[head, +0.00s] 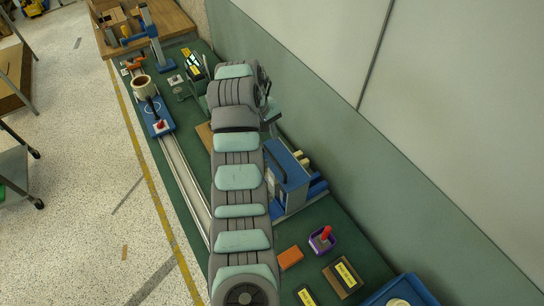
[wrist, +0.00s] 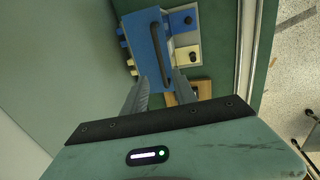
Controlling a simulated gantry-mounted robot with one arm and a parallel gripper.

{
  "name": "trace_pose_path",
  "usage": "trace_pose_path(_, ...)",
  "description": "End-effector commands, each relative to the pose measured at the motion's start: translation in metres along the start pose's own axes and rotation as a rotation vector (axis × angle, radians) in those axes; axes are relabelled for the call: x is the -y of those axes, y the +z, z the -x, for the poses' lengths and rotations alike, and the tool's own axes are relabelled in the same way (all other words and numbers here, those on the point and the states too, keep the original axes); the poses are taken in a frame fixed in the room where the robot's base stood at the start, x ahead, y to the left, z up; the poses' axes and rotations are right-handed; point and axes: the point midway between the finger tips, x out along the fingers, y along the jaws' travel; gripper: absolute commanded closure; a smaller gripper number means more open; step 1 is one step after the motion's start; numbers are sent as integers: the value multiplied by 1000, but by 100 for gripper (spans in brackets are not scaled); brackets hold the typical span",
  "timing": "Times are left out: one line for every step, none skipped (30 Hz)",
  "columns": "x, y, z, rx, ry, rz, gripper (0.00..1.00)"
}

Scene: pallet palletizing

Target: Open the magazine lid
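The magazine (head: 291,172) is a blue and grey box standing right of my arm in the head view. A long dark handle (wrist: 158,45) runs along its blue top (wrist: 138,32) in the wrist view. The lid looks shut, though its edges are hard to make out. My gripper (wrist: 161,75) is open and empty. Its two grey fingers point toward the near end of the handle, and that end appears between the fingertips. I cannot tell whether they touch. In the head view my arm hides part of the magazine's left side, and the fingers cannot be made out.
A rail (head: 187,180) runs along the left of the green bench, with a blue carriage (head: 155,123) and a mug (head: 142,86). An orange block (head: 290,257), a purple holder (head: 322,241) and a blue bin (head: 410,289) stand nearer. The wall (head: 335,140) bounds the right side.

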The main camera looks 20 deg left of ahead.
Motion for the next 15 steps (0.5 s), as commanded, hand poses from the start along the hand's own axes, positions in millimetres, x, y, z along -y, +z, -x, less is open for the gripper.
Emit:
trace_pose_path(2, 1, -4, 6, -3, 2, 67)
trace_pose_path(2, 1, -7, 7, -4, 2, 67)
trace_pose_path(3, 1, -12, 7, -4, 3, 67)
trace_pose_path(4, 1, -16, 7, -4, 3, 67)
trace_pose_path(4, 1, -20, 6, -4, 3, 67)
trace_pose_path(4, 1, -26, 6, -3, 2, 67)
trace_pose_path(3, 1, -30, 6, -3, 1, 67)
trace_pose_path(4, 1, -35, 6, -2, 1, 67)
trace_pose_path(2, 2, -36, 9, -5, 1, 67)
trace_pose_path(2, 2, -42, 10, -6, 2, 67)
trace_pose_path(2, 3, -48, 11, -7, 2, 67)
trace_pose_path(2, 2, -56, 8, -6, 2, 67)
trace_pose_path(2, 2, -62, 7, -5, 3, 67)
trace_pose_path(2, 2, -68, 9, -5, 3, 67)
trace_pose_path(2, 3, -76, 11, -6, 3, 67)
